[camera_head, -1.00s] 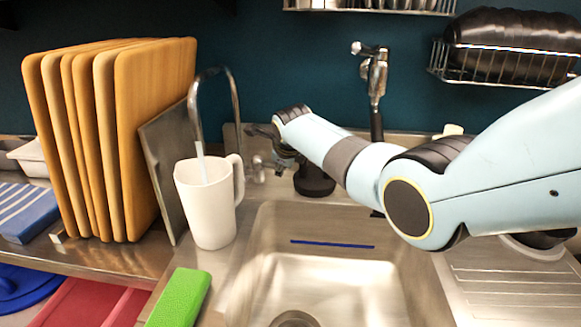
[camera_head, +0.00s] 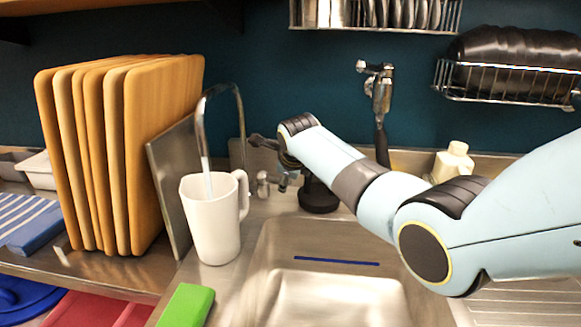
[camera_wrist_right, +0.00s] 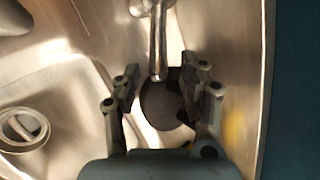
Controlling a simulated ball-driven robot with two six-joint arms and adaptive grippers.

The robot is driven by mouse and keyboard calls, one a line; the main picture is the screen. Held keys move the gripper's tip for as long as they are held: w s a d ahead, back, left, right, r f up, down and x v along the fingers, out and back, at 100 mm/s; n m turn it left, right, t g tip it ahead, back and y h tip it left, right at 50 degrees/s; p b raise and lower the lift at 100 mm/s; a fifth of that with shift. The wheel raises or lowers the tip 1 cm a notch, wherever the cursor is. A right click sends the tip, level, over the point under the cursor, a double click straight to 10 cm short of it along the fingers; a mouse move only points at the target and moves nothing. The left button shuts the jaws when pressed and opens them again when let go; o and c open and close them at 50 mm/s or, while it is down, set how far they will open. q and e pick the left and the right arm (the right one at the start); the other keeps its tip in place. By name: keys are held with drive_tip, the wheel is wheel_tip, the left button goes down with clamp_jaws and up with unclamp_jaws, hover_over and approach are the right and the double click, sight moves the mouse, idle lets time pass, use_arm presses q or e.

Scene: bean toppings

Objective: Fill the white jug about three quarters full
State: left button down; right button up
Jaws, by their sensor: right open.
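The white jug (camera_head: 212,229) stands upright on the steel counter left of the sink, its handle to the right. The curved metal tap spout (camera_head: 201,112) ends above it, and a pale stream of water (camera_head: 207,178) runs into its mouth. The water level inside is hidden. My right gripper (camera_head: 262,143) is behind the sink, right of the spout and above the small tap fittings (camera_head: 263,184). In the right wrist view my gripper (camera_wrist_right: 163,92) is open, with a metal lever (camera_wrist_right: 157,45) reaching down between its fingers. No hold shows. My left gripper is out of view.
Upright wooden boards (camera_head: 118,160) and a grey board (camera_head: 172,185) stand left of the jug. A green sponge (camera_head: 186,306) lies in front. The sink (camera_head: 340,300) is at centre right. A cream bottle (camera_head: 452,163) stands behind my right arm.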

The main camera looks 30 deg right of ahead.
drive_tip(key=v, duration=0.9)
drive_tip(key=shift+s+r, duration=0.2)
drive_tip(key=shift+s, duration=0.05)
